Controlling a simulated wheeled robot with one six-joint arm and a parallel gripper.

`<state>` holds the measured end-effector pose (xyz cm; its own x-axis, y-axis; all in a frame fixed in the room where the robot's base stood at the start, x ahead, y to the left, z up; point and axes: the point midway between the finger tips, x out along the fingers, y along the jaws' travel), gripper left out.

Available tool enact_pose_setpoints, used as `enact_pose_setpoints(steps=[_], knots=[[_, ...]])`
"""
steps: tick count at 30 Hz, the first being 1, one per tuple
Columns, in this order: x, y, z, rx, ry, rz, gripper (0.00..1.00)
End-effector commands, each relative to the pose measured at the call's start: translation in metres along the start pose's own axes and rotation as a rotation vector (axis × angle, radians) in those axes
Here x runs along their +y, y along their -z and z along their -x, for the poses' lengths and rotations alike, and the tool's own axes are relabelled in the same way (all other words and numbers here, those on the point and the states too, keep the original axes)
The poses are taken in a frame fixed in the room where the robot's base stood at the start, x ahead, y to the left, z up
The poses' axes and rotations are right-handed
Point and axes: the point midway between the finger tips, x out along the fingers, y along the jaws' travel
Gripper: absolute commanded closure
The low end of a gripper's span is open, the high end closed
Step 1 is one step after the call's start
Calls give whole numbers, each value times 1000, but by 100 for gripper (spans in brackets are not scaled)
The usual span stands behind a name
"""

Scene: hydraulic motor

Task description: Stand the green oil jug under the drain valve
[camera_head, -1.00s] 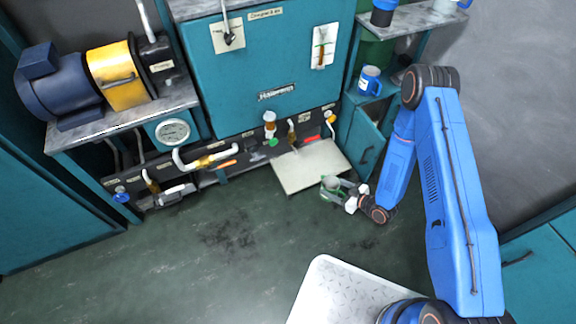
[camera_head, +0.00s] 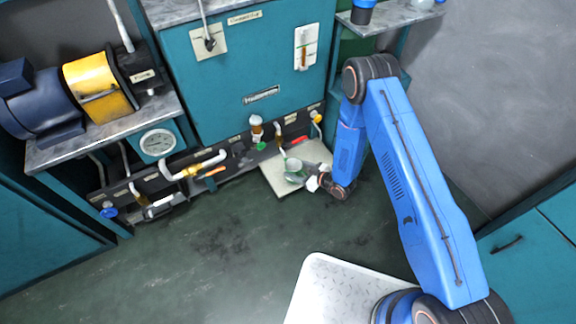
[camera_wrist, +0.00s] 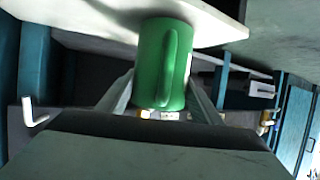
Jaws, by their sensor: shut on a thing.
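The green oil jug (camera_head: 295,177) is held over the pale plate (camera_head: 279,184) on the floor, in front of the teal unit; I cannot tell whether it touches the plate. In the wrist view the jug (camera_wrist: 155,65) sits between the two fingers of my gripper (camera_wrist: 163,100), its handle facing the camera. In the head view my gripper (camera_head: 311,181) is shut on the jug from the right. Several valves line the dark panel. A spout (camera_head: 281,152) hangs just behind and left of the jug, beside a green handle (camera_head: 260,146). No readable label marks the drain valve.
A white pipe with a brass part (camera_head: 190,170) runs left of the plate. A blue handle (camera_head: 109,212) is at the far left. The teal unit (camera_head: 262,70) rises behind the panel. The dark floor (camera_head: 230,240) in front is clear.

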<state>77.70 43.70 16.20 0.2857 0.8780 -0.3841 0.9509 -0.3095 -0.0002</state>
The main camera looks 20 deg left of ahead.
Motion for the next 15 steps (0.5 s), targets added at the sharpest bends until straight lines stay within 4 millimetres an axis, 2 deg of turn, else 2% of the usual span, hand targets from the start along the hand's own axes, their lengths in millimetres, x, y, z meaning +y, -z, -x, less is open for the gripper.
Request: enact_pose_setpoints(steps=[11, 15], knots=[[-1, 18, -43, 2, 1, 1, 67], [0, 12, -43, 1, 0, -1, 67]])
